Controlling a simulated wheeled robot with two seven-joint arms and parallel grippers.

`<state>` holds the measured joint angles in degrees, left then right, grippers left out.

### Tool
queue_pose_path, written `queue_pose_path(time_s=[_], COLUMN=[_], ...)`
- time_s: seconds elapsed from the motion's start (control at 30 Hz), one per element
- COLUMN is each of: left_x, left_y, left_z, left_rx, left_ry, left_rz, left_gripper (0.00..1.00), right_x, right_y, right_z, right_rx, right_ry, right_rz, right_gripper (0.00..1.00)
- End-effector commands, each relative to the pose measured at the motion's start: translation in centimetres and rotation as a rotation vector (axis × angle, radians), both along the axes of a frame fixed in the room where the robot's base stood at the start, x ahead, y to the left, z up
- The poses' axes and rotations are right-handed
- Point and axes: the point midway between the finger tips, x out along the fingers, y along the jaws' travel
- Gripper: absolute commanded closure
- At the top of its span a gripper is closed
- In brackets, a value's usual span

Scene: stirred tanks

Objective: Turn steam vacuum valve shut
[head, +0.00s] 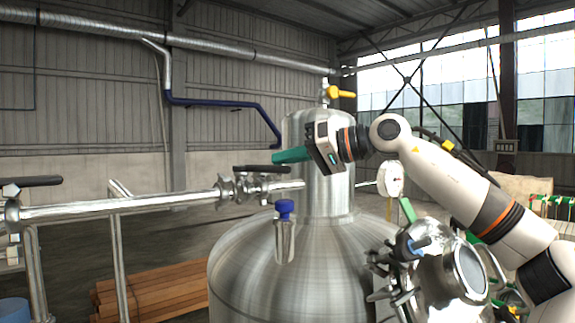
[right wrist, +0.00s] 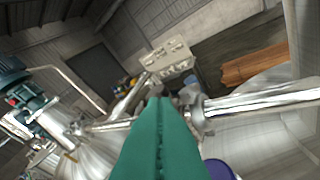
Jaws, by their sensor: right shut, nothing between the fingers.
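A valve with a long dark lever handle (head: 260,170) sits on the steel pipe (head: 150,204) beside the neck of the steel tank (head: 230,262). The lever lies roughly along the pipe. No label shows which valve is the steam vacuum one. My right gripper (head: 276,157) has green fingers, shut and empty, pointing left just above the lever's right end in the head view; I cannot tell whether they touch it. In the right wrist view the shut fingers (right wrist: 158,120) cover the middle and hide what lies behind them. My left gripper is not in view.
A second dark-handled valve (head: 32,182) is at the left edge. A yellow-handled valve (head: 340,93) tops the tank, and a blue-capped fitting (head: 285,208) rises from its shoulder. A round gauge (head: 390,180) is right of the neck. Timber (head: 160,290) lies on the floor.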

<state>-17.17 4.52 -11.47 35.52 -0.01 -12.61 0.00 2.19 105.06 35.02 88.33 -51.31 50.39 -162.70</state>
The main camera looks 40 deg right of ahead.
Motion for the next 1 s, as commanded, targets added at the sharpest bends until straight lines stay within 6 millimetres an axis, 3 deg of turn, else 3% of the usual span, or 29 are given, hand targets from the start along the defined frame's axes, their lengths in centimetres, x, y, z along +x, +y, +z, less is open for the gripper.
queue_pose_path(time_s=[1.0], left_x=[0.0], left_y=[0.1], left_z=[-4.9], left_rx=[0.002], left_ry=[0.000], left_rz=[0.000], left_gripper=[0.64], right_x=[-0.6], right_y=[1.3], right_z=[-0.1], right_rx=[-0.003], right_ry=[0.000], right_rz=[-0.230], right_gripper=[1.00])
